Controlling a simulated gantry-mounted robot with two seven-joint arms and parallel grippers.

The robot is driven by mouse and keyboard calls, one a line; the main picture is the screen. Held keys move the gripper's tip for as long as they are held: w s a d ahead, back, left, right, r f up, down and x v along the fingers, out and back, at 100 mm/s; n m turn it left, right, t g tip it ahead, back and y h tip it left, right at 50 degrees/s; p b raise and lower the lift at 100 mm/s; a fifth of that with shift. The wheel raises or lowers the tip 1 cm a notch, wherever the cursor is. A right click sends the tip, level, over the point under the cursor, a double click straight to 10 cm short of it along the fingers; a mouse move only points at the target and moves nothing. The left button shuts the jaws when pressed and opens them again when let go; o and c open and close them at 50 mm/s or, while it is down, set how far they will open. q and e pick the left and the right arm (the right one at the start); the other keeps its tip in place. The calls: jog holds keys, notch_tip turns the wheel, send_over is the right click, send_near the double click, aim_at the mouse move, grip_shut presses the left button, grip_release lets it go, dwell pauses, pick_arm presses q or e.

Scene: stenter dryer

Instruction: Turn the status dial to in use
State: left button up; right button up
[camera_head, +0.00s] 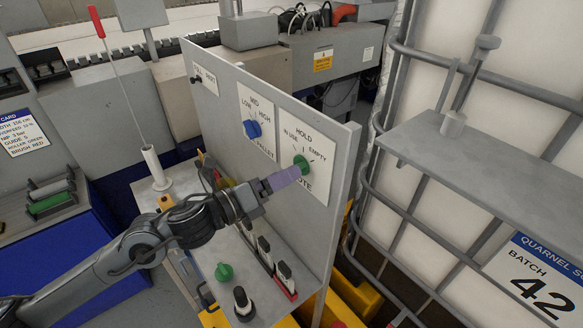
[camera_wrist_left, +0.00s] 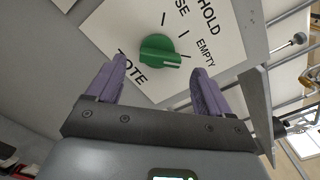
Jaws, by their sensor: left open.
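My left gripper (camera_head: 284,179) has purple fingers and is open just in front of the dial. In the left wrist view its fingertips (camera_wrist_left: 158,72) stand either side of the knob's near edge; I cannot tell whether they touch it. My right gripper is not in view.
A blue dial (camera_head: 253,129) marked LOW, MID, HIGH sits left of the green one on the grey panel (camera_head: 330,210). A barred cage with a grey shelf (camera_head: 480,150) stands at right.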

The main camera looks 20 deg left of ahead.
pick_arm(q)
jog(key=shift+p+x, duration=0.3)
jog(key=shift+x, duration=1.35)
jog(key=c, duration=1)
